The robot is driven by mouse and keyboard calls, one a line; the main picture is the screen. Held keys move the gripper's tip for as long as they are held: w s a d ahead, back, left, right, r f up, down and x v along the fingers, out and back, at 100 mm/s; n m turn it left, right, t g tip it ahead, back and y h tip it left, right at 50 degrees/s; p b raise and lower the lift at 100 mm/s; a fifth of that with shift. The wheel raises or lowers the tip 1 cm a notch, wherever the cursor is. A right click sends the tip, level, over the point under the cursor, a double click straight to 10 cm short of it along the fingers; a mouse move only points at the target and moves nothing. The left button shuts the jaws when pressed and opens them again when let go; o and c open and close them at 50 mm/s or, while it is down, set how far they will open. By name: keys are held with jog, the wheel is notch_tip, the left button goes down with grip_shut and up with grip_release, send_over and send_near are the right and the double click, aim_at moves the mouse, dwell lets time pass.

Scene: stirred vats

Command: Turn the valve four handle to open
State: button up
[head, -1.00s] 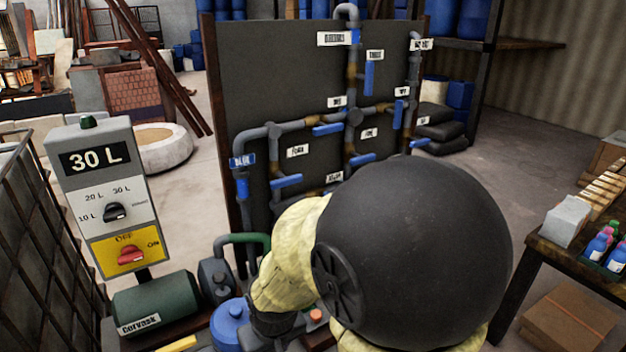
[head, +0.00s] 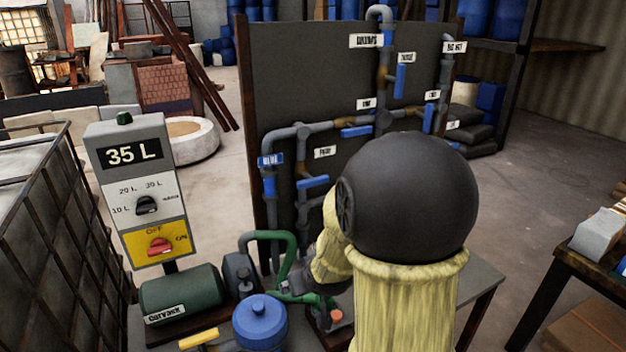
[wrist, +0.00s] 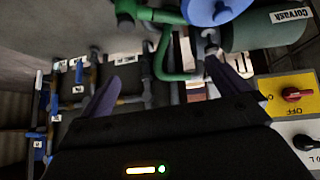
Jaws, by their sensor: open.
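The dark pipe board (head: 350,100) carries grey pipes with several blue lever handles and white labels. A label that seems to read FOUR (head: 325,152) sits at its lower left. Just below it, a blue handle (head: 312,181) lies roughly level across a short upright pipe. Several blue handles show there at the left, apart from the fingers; which is valve four is unclear.
A control box (head: 134,190) reads 35 L, with a red switch knob (head: 160,246). A green tank (head: 180,293), a blue lidded vessel (head: 260,322) and green pipework (head: 291,255) crowd the bench below. A caged tank (head: 45,240) stands left, a table (head: 560,275) right.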

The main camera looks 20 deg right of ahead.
aim_at(315, 183)
jog(key=w+d+r+t+y+p, duration=0.1)
jog(key=w+d+r+t, duration=0.2)
jog(key=d+r+t, duration=0.1)
jog(key=w+d+r+t+p, duration=0.1)
jog(key=w+d+r+t, duration=0.3)
jog(key=d, duration=0.5)
jog(key=shift+w+r+n+t+y, duration=0.25)
jog(key=shift+r+n+t+y, duration=0.15)
jog(key=shift+r+t, duration=0.5)
jog(key=shift+f, duration=0.15)
jog(key=w+p, duration=0.1)
jog(key=w, duration=0.4)
jog(key=w+p, duration=0.2)
jog(key=w, duration=0.4)
jog(key=w+p, duration=0.2)
jog(key=w, duration=0.4)
jog(key=shift+w+a, duration=0.25)
jog(key=shift+a, duration=0.05)
jog(key=c, duration=0.7)
